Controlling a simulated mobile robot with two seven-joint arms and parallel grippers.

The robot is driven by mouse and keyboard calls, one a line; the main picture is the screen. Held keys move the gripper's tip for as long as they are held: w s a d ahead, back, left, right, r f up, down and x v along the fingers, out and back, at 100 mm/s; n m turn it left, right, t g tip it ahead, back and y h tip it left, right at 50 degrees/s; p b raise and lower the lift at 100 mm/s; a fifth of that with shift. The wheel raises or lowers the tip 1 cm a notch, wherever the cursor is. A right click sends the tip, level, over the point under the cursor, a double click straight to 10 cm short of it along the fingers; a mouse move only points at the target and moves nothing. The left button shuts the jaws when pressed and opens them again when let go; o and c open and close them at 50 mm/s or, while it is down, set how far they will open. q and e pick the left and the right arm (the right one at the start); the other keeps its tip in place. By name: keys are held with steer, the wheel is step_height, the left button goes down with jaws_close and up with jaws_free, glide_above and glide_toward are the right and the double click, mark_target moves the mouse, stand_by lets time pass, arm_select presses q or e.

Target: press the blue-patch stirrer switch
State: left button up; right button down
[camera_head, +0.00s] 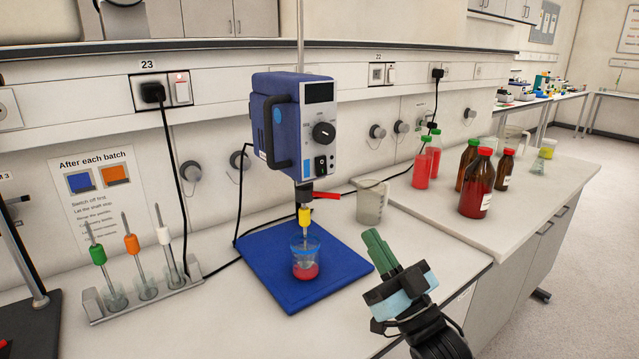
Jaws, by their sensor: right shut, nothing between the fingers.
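The overhead stirrer (290,120) has a dark blue body and a grey front with a dark display, a black knob (324,132) and a small black switch (321,164) low on the front. Whether the switch is on or off is too small to tell. Its shaft goes down through a yellow piece (304,216) into a beaker of red liquid (306,268). My right gripper (380,248), with green fingers, is shut and empty, right of and below the stirrer, apart from it. My left gripper is out of view.
The beaker stands on a blue mat (345,264). A rack (98,308) with several coloured-collar stirring rods stands at left. A jug (371,202) and red bottles (476,185) stand at right. Black cables (172,180) hang from wall sockets. The front bench is mostly clear.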

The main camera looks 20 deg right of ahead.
mark_target(322, 169)
steer(key=shift+r, duration=0.3)
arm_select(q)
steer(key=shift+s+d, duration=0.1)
arm_select(e)
steer(key=shift+s+d, duration=0.1)
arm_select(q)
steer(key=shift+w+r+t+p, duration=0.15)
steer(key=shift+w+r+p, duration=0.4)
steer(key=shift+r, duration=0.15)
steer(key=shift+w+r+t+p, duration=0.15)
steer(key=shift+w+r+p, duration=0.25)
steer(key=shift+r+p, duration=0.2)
arm_select(e)
steer(key=shift+w+a+f+x, duration=0.1)
steer(key=shift+w+f+x, duration=0.2)
steer(key=shift+x, duration=1.85)
steer(key=shift+w+a+f+x, duration=0.15)
steer(key=shift+f+x, duration=0.25)
steer(key=shift+x, duration=1.8)
steer(key=shift+w+a+f+x, duration=0.1)
steer(key=shift+w+f+x, duration=0.25)
steer(key=shift+x, duration=1.8)
